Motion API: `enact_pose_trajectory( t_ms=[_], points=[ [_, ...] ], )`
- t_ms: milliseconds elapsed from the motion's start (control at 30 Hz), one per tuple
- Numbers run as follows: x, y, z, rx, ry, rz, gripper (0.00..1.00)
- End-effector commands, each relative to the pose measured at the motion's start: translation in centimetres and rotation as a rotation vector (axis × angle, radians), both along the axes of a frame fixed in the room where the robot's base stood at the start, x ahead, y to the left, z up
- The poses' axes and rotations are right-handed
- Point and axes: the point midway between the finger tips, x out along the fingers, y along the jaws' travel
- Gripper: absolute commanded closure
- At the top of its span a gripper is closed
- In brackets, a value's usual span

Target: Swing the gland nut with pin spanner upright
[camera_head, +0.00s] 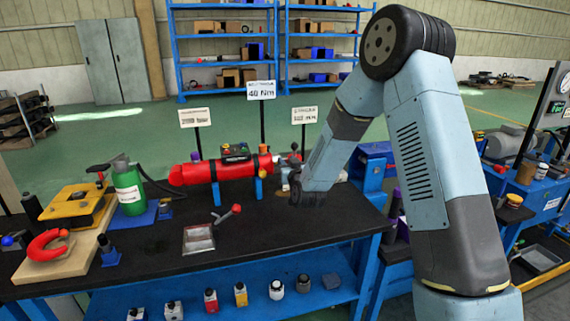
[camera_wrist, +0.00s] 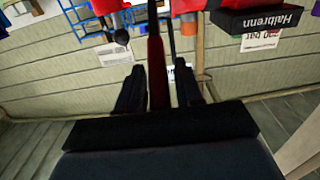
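The red cylinder (camera_head: 218,171) lies level on blue supports on the black bench in the head view. Its right end, with an orange-red part (camera_head: 264,149), is close to my gripper; the gland nut cannot be made out clearly. My gripper (camera_head: 303,198) points down just right of that end, its fingers hard to see there. In the wrist view my gripper (camera_wrist: 160,85) has its two dark fingers apart. A dark red bar (camera_wrist: 157,65), perhaps the spanner handle, runs between them, with narrow gaps at its sides and no clear contact.
A lever with a red knob (camera_head: 230,212) and a metal tray (camera_head: 199,238) are on the bench front. A green bottle (camera_head: 128,186), a yellow device (camera_head: 77,205) and a red horseshoe shape (camera_head: 47,245) stand left. Sign posts, including the 40 Nm sign (camera_head: 261,90), rise behind the cylinder.

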Motion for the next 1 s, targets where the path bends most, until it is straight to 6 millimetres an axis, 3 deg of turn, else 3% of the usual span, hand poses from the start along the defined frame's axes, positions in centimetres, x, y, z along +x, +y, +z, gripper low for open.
enact_pose_trajectory(
  t_ms=[367,667,700,1000],
  points=[
    [0.0,0.1,0.0,0.000,0.000,0.001,1.00],
    [-0.1,0.1,0.0,0.000,0.000,0.002,1.00],
    [-0.1,1.3,0.0,0.000,0.000,0.003,1.00],
    [0.6,-1.3,0.7,-0.008,0.032,-0.016,1.00]
  ],
)
